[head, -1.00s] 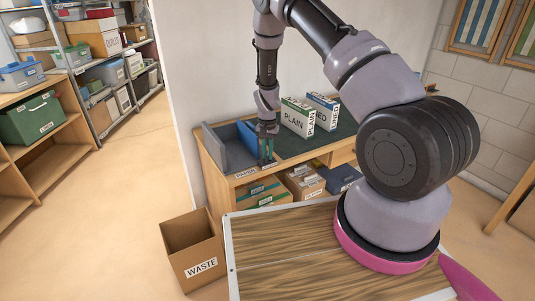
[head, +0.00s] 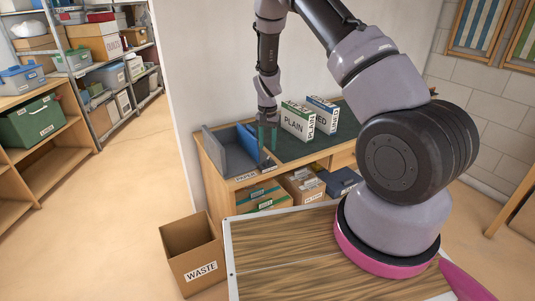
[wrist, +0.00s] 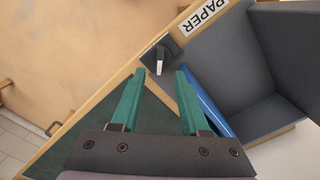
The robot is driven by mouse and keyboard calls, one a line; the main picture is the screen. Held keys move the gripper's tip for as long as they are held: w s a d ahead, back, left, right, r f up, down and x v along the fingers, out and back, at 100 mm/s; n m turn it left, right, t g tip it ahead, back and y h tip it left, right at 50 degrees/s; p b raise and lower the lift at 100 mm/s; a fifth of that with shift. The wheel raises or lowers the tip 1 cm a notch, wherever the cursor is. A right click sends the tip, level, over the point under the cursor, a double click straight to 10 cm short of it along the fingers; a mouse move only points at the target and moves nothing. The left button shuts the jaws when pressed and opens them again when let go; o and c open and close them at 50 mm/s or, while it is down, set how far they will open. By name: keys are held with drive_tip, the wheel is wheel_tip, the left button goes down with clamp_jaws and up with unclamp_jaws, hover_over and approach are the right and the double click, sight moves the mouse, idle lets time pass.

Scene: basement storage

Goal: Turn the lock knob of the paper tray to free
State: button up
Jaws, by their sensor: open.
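The paper tray (head: 217,145) is a grey bin with a blue panel (head: 247,134) at the left end of the desk. It fills the right of the wrist view (wrist: 240,75), beside a PAPER label (wrist: 203,14). The lock knob (wrist: 159,66) is a small pale lever on a dark plate at the desk's front edge, upright in the wrist picture. In the head view the plate is a small dark spot (head: 267,163). My gripper (head: 267,140) is open and empty, above the knob and apart from it. In the wrist view the knob shows just beyond its teal fingertips (wrist: 160,76).
PLAIN (head: 297,122) and LINED (head: 324,113) paper boxes stand on the green desk mat (head: 345,127). Labelled boxes (head: 303,186) sit on the shelf below. A WASTE box (head: 190,255) stands on the floor in front. Open floor lies to the left.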

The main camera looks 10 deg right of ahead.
drive_tip(key=shift+r, duration=2.25)
wheel_tip(320, 180, up, 12)
drive_tip(key=f+t+y, duration=0.1)
hover_over(268, 159)
drive_tip(key=s, duration=0.2)
drive_tip(key=s+d+r+t, duration=0.1)
drive_tip(key=s+r, duration=0.1)
drive_tip(key=r, duration=0.3)
drive_tip(key=s+d+r+y, duration=0.1)
drive_tip(key=s+r, duration=0.1)
drive_tip(key=r, duration=0.4)
drive_tip(key=s+d+r+t, duration=0.1)
drive_tip(key=s+r, duration=0.2)
drive_tip(key=r, duration=0.2)
drive_tip(key=s+d+r+t, duration=0.1)
drive_tip(key=s+r, duration=0.3)
drive_tip(key=s, duration=0.3)
drive_tip(key=s+r+n+t, duration=0.1)
drive_tip(key=s+r, duration=0.3)
drive_tip(key=s, duration=0.3)
drive_tip(key=s+d+r+t, duration=0.1)
drive_tip(key=s+r, duration=0.3)
drive_tip(key=s, duration=0.4)
drive_tip(key=shift+d+r+t, duration=0.3)
drive_tip(key=shift+d+t, duration=0.05)
drive_tip(key=shift+t, duration=0.25)
